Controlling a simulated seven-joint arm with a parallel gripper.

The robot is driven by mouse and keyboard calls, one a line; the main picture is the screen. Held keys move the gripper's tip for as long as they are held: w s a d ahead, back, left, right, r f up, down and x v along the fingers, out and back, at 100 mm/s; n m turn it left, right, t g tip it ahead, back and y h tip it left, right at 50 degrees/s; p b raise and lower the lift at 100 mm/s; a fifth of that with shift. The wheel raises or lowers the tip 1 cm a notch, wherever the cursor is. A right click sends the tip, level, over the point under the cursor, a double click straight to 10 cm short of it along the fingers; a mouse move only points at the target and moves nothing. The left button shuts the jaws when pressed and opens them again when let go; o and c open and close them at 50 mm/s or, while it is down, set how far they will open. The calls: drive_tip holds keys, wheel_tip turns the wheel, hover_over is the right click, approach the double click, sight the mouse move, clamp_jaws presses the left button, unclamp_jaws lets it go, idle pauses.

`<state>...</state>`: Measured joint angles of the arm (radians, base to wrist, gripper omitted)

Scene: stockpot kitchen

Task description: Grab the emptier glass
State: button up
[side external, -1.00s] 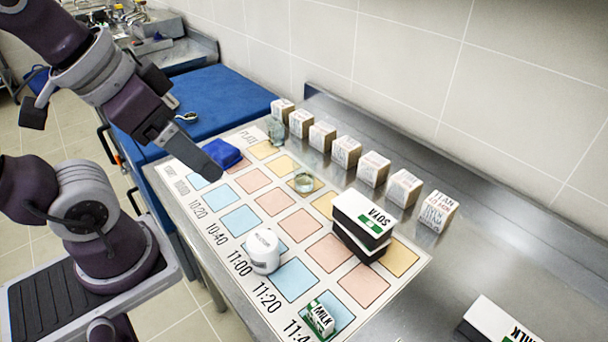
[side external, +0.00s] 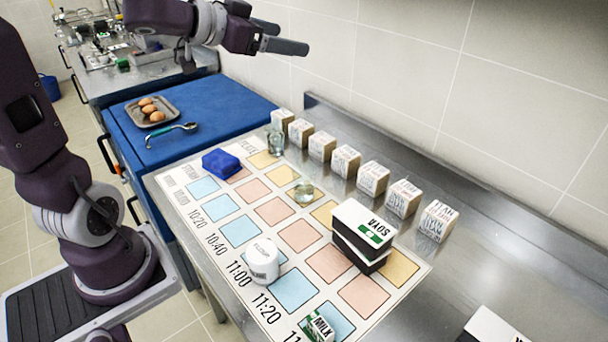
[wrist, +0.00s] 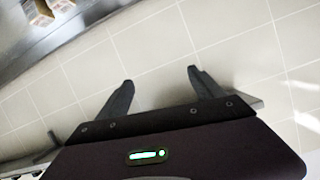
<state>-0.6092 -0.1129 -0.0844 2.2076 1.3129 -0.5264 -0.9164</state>
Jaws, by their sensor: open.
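One clear glass (side external: 276,140) stands at the far end of the printed mat, close to the row of cartons. A second clear glass (side external: 304,194) is on a yellow square of the mat, nearer the middle. Both are small here, and I cannot tell how full each one is. My gripper (side external: 298,47) is open and empty, high above the counter's far end and pointing right toward the tiled wall. In the wrist view my gripper (wrist: 160,85) shows two spread fingers with only wall tiles between them. Neither glass shows in the wrist view.
Printed cartons (side external: 346,160) line the mat's wall side. A soya carton stack (side external: 362,235), a white flour jar (side external: 262,260), a milk carton (side external: 318,326) and a blue block (side external: 220,163) stand on the mat (side external: 215,235). A tray of eggs (side external: 152,112) rests on the blue surface.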

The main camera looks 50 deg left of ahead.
wheel_tip(320, 180, down, 4)
drive_tip(key=s+d+m+g+h, duration=0.1)
drive_tip(key=d+h, duration=0.1)
drive_tip(key=h, duration=0.2)
approach(314, 171)
drive_tip(key=w, duration=0.3)
drive_tip(key=x, duration=0.4)
drive_tip(key=f+x, duration=0.1)
drive_tip(key=x, duration=0.1)
drive_tip(key=shift+d+f, duration=0.1)
drive_tip(key=shift+d, duration=0.4)
drive_tip(key=shift+w+f, duration=0.15)
drive_tip(key=shift+w, duration=0.3)
drive_tip(key=c, duration=1.7)
